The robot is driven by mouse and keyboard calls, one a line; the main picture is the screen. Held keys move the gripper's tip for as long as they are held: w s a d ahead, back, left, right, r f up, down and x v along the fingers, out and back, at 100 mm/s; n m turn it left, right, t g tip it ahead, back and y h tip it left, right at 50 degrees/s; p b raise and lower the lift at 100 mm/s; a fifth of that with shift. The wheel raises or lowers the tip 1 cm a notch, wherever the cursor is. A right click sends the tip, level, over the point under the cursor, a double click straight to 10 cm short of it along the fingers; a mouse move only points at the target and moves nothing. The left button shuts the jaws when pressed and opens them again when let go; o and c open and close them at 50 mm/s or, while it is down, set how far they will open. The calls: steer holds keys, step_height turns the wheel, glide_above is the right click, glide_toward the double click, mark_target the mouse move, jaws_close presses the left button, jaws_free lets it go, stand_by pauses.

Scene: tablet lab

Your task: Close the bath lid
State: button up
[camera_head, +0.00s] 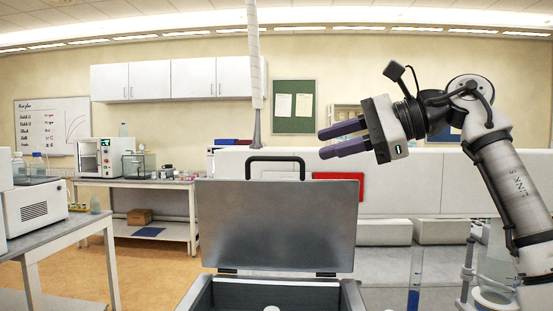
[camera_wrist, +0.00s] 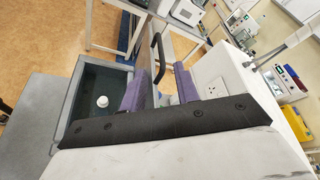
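The bath (camera_head: 350,297) stands at the bottom centre of the head view, with its grey metal lid (camera_head: 277,225) raised upright on hinges at the back edge. A black handle (camera_head: 276,158) sits on the lid's top edge; the handle also shows in the wrist view (camera_wrist: 157,52), beyond my fingers. The bath's open dark inside (camera_wrist: 92,85) shows at the left of the wrist view, with a small white round thing (camera_wrist: 101,101) in it. My gripper (camera_head: 324,143) is to the right of the handle and a little higher in the picture. Its purple fingers point left, apart and empty.
A tall cylinder with blue liquid (camera_head: 414,285) and a clear glass flask (camera_head: 494,270) on a stand are right of the bath. A red panel (camera_head: 340,188) shows behind the lid. A side bench (camera_head: 62,218) with instruments is at left. The floor between is open.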

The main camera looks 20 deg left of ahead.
mark_target(281, 158)
steer(key=p+x, duration=0.1)
steer(key=x, duration=1)
steer(key=shift+a+f, duration=0.15)
steer(key=shift+a, duration=0.1)
steer(key=shift+c, duration=0.3)
jaws_close()
